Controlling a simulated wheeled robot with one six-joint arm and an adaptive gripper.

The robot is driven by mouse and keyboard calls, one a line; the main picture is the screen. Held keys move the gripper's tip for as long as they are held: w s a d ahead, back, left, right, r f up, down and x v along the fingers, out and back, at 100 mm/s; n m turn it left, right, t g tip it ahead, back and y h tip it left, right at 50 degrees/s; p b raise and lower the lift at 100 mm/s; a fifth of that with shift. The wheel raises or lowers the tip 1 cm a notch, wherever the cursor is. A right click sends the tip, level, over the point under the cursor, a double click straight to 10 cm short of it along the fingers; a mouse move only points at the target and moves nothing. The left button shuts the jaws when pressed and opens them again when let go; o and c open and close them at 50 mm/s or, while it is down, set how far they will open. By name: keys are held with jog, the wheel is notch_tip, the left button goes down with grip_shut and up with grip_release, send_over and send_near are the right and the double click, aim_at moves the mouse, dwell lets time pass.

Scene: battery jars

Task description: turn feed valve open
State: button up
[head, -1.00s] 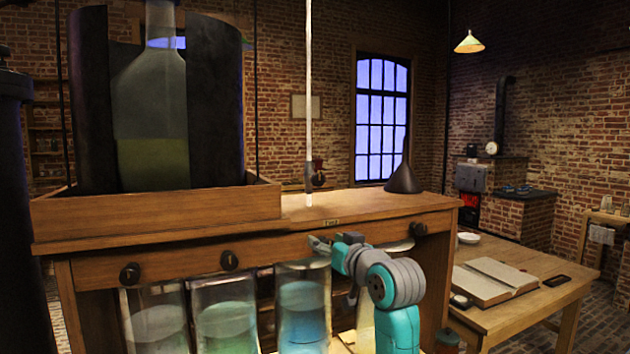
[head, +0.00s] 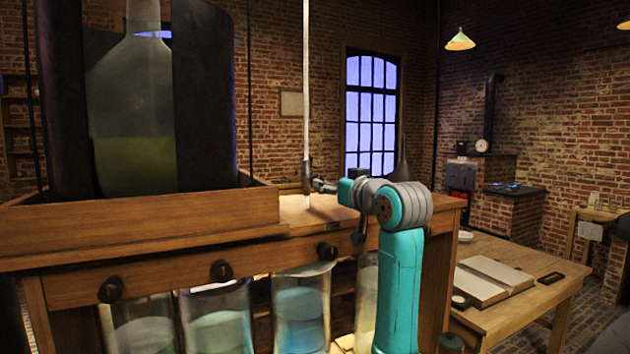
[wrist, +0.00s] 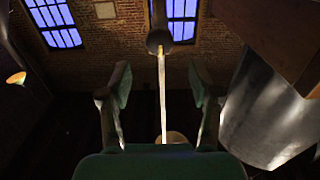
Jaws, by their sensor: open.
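A pale glass feed tube (head: 306,90) hangs upright over the wooden bench top in the head view. Its dark valve fitting (head: 307,172) is low on the tube, partly hidden by my gripper (head: 320,186). In the head view the fingertips are just right of the fitting; contact cannot be told. In the wrist view my gripper (wrist: 160,90) is open with nothing clamped. A bright tube (wrist: 162,95) shows between the two fingers, apart from both, with a dark rounded fitting (wrist: 158,41) at its upper end. The valve's handle position cannot be made out.
A large bottle (head: 135,115) stands in a wooden tray (head: 150,222) on the left. Glass jars (head: 300,310) with liquid stand under the bench. A dark cone (head: 402,165) is behind my arm. A table with an open book (head: 492,280) is at the right.

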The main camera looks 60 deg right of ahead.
jog(key=x, duration=0.8)
jog(key=shift+w, duration=0.25)
jog(key=c, duration=1.1)
